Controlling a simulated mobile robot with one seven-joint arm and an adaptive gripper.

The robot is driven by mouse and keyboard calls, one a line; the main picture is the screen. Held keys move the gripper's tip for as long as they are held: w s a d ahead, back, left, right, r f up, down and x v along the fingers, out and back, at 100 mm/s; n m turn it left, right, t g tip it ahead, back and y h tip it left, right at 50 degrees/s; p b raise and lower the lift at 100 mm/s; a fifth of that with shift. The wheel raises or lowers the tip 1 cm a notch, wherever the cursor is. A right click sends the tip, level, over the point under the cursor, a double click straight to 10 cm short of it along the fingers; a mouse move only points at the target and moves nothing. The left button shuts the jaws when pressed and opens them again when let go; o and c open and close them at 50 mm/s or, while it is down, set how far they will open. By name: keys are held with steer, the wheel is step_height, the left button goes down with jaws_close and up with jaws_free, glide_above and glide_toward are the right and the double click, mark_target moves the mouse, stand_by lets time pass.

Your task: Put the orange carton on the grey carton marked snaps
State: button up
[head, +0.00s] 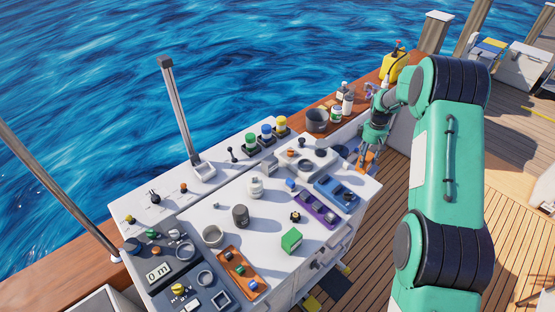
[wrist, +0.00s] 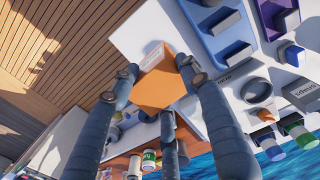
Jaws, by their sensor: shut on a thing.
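The orange carton (wrist: 160,88) is between the fingers of my gripper (wrist: 158,76) in the wrist view, with a pale label on one face. My gripper is shut on it. In the head view my gripper (head: 373,138) is past the right end of the white console, with the orange carton (head: 366,160) under it, partly hidden by the fingers.
The white console top (head: 215,215) carries a blue tray (head: 337,192), a purple tray (head: 316,210), an orange tray (head: 240,272) and a green box (head: 291,240). Bottles (head: 345,97) and a grey pot (head: 317,121) stand on the wooden ledge behind. Wooden deck lies right.

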steer(key=s+a+r, duration=0.1)
steer(key=s+a, duration=0.2)
steer(key=a, duration=1)
steer(key=s+a+r, duration=0.1)
steer(key=s+a, duration=0.2)
steer(key=a, duration=0.9)
steer(key=s+a+r+m+p, duration=0.1)
steer(key=s+a, duration=0.3)
steer(key=a, duration=0.9)
steer(key=shift+a+r, duration=0.3)
steer(key=shift+w, duration=0.15)
steer(key=p, duration=0.2)
glide_above(269, 160)
steer(key=shift+s+d+f, duration=0.1)
steer(key=shift+s+f, duration=0.2)
steer(key=shift+f, duration=0.4)
steer(key=shift+w, duration=0.1)
steer(key=shift+w+f+p, duration=0.15)
steer(key=shift+f+p, duration=0.5)
steer(key=shift+f, duration=1.15)
steer(key=shift+f, duration=0.15)
